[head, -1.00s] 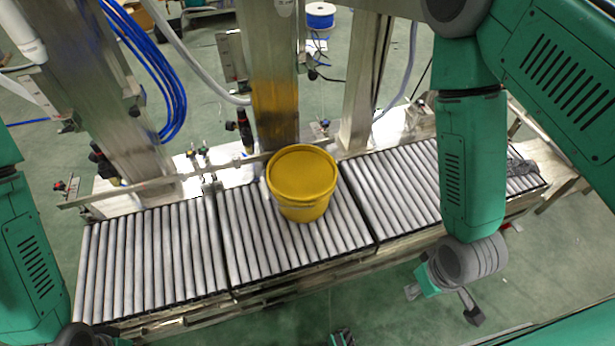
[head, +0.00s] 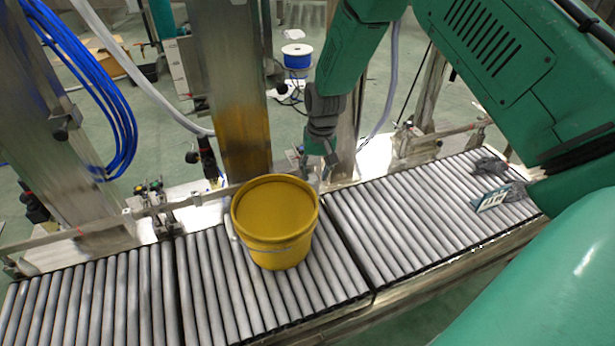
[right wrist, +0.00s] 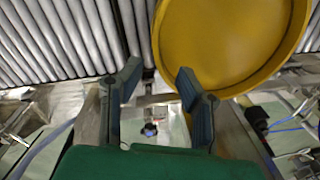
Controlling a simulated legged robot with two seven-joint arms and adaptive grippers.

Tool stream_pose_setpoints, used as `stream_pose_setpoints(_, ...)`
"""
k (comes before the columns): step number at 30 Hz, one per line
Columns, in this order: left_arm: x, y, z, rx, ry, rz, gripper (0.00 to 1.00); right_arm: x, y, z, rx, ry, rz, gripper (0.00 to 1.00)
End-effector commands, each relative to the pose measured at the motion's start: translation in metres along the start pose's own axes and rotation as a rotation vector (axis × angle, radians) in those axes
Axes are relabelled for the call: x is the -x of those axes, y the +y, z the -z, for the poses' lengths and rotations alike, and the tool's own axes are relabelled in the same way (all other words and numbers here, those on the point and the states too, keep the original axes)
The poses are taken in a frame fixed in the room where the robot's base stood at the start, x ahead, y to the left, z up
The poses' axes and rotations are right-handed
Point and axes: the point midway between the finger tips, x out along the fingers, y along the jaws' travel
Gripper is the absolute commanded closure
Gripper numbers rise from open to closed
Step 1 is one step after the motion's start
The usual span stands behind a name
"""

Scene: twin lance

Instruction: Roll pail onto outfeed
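The yellow pail (head: 285,245) stands upright with its lid up on the middle section of the roller conveyor (head: 215,300), near the back rail. My right gripper (head: 320,165) is behind the conveyor, to the right of and beyond the pail. In the right wrist view its two fingers (right wrist: 158,78) are spread with nothing between them. The pail's round yellow top (right wrist: 230,40) fills the upper right there, close to the right finger; I cannot tell whether they touch. Which section is the outfeed is not marked.
The left section (head: 90,300) is empty. A steel post (head: 235,100) stands behind the pail.

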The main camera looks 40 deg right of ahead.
Motion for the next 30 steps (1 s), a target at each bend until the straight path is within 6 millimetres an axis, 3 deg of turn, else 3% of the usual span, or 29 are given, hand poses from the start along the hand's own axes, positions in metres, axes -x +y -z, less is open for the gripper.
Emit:
stream_pose_setpoints(18,-0.038,0.000,-0.002,0.000,0.000,0.000,0.69,-0.115,0.002,-0.001,0.001,-0.004,0.001,0.69)
stream_pose_setpoints(24,-0.043,0.000,-0.003,0.000,-0.001,0.000,0.69,-0.131,0.002,-0.001,0.002,-0.003,0.001,0.69)
stream_pose_setpoints(30,-0.043,0.000,-0.003,0.000,-0.001,0.000,0.69,-0.134,0.002,0.000,0.002,-0.003,0.003,0.69)
